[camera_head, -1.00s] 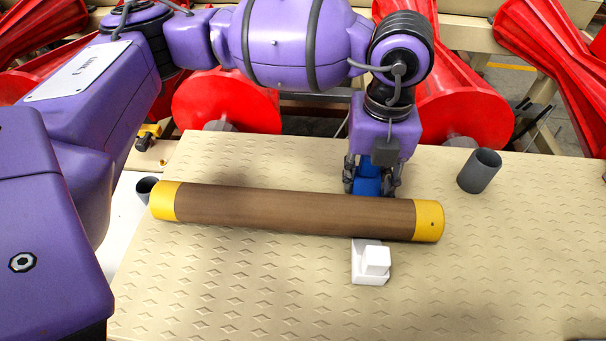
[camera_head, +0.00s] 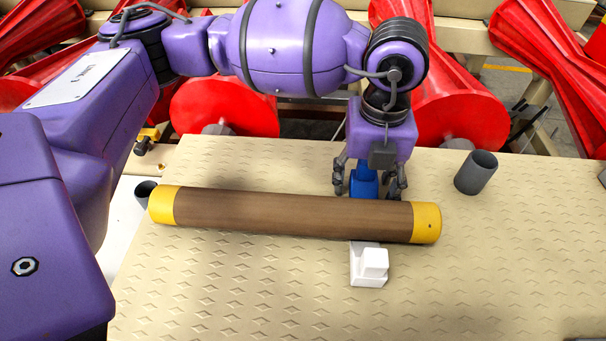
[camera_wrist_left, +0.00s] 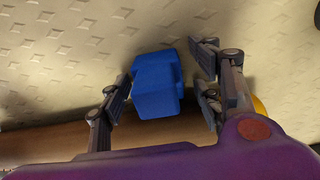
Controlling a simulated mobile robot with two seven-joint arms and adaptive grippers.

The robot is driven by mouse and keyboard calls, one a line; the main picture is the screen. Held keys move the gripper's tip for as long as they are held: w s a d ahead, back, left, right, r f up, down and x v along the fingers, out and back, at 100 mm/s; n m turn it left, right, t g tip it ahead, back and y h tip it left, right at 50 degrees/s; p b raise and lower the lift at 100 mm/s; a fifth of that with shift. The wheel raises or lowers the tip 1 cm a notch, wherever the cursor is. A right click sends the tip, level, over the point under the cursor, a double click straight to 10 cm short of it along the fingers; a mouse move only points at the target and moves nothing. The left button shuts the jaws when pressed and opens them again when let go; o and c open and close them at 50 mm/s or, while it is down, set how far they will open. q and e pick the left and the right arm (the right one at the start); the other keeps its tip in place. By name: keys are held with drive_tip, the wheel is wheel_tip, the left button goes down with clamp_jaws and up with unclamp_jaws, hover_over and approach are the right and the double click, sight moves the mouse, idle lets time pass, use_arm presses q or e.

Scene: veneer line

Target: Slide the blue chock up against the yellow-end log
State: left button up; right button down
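The log (camera_head: 295,213) is brown with yellow ends and lies across the plate, left to right. The blue chock (camera_head: 364,182) stands at the log's far side, near its right end. It also shows in the left wrist view (camera_wrist_left: 156,84), close beside the log (camera_wrist_left: 60,140); I cannot tell whether they touch. My left gripper (camera_head: 368,191) is open, pointing down with its fingers either side of the blue chock. In the left wrist view (camera_wrist_left: 162,75) a clear gap shows between the chock and the right-hand fingers. My right gripper is not in view.
A white chock (camera_head: 368,265) sits at the log's near side, opposite the blue one. A grey cup (camera_head: 476,172) stands at the right and another (camera_head: 146,191) by the log's left end. Red rollers (camera_head: 224,104) line the back. The plate's front is clear.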

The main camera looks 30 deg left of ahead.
use_arm(q)
drive_tip(key=shift+f, duration=0.1)
wheel_tip(320, 180, up, 12)
drive_tip(key=shift+r, duration=0.1)
idle(0.4)
